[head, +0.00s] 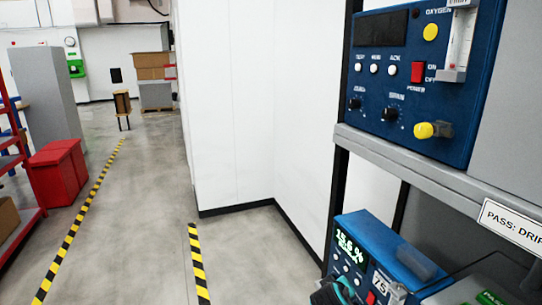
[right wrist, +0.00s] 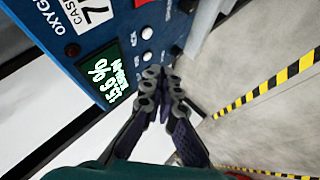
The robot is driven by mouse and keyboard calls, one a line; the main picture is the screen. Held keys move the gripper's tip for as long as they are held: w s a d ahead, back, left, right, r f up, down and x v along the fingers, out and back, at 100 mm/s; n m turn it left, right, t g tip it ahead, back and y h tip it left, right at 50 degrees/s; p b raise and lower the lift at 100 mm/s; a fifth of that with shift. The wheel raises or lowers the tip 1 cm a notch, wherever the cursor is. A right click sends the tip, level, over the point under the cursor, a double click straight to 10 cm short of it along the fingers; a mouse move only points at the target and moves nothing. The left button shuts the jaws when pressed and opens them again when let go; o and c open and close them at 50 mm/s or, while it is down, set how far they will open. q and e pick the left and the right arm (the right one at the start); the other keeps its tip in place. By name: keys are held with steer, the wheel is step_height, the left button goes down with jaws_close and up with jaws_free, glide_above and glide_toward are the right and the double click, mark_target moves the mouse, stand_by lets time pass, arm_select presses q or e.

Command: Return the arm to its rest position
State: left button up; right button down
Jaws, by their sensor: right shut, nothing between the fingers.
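My right gripper (right wrist: 157,76) is shut and empty in the right wrist view. Its fingertips are in front of a blue analyser (right wrist: 85,50) with a lit display reading about 15.6 % and several buttons; I cannot tell whether they touch it. In the head view this analyser (head: 372,232) sits on the lower level of the rack at the bottom right. A dark and teal part of my right arm shows at the bottom edge in front of it, and the fingers are hard to make out there. My left gripper is not in view.
A larger blue oxygen panel (head: 412,85) with knobs and a red switch stands on the grey shelf (head: 400,160) above. A white wall (head: 235,100) is left of the rack. Red bins (head: 58,170) stand far left. The floor (head: 150,200) between the striped lines is clear.

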steer(key=s+a+m+g+y, duration=0.1)
steer(key=s+m+y, duration=0.1)
steer(key=s, duration=1)
steer(key=s+a+m+g+y, duration=0.1)
steer(key=s+a+m+y, duration=0.1)
steer(key=s, duration=1)
steer(key=shift+s+a+m+y, duration=0.3)
steer(key=shift+s+m+y, duration=0.1)
steer(key=shift+m, duration=0.1)
